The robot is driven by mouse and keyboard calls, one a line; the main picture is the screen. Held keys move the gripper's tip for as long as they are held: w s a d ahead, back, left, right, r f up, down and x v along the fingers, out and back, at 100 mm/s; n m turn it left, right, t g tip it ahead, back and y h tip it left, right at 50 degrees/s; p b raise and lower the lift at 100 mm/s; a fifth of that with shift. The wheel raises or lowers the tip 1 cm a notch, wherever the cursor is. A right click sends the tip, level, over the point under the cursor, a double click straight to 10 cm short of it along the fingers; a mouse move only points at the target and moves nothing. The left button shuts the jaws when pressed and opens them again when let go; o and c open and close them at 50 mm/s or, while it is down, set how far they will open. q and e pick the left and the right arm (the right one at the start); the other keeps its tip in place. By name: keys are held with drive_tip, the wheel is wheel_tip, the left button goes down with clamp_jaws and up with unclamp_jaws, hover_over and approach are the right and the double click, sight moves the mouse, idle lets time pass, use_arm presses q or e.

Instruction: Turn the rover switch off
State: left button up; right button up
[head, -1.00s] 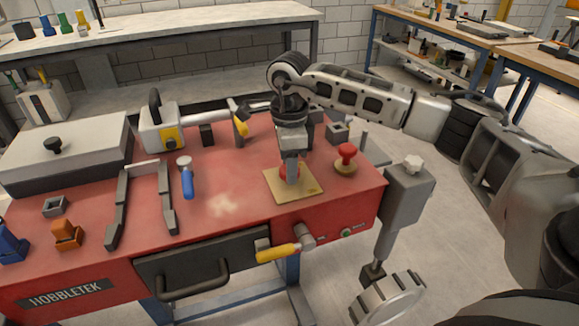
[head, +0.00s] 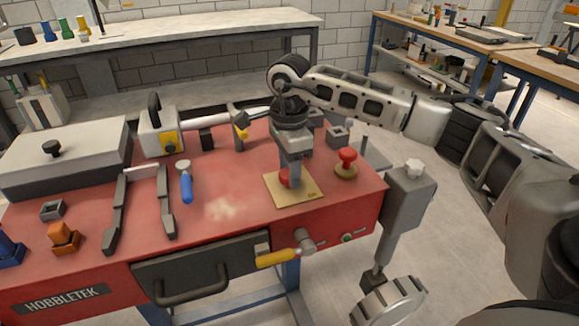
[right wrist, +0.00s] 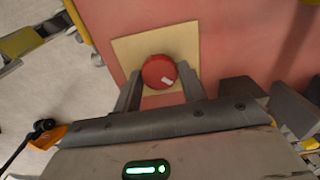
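A red round knob (head: 285,179) sits on a square tan plate (head: 309,190) on the red bench top. I take it as the rover switch; no label on it is legible. My right gripper (head: 292,182) points straight down over the plate and partly hides the knob in the head view. In the right wrist view, the knob (right wrist: 158,71) lies between the two fingertips (right wrist: 159,76), one on each side. A narrow gap shows beside each finger, so the gripper looks open around the knob. My left gripper is in neither view.
A second red knob (head: 347,157) on a round base stands right of the plate. A blue-handled tool (head: 186,186) lies left. Bare red surface (head: 230,180) is left of the plate.

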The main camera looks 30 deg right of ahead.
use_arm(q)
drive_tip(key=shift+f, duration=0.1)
use_arm(e)
drive_tip(key=shift+o, duration=1.4)
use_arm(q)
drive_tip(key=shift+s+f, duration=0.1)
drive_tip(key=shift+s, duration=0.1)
use_arm(e)
wheel_tip(320, 180, up, 16)
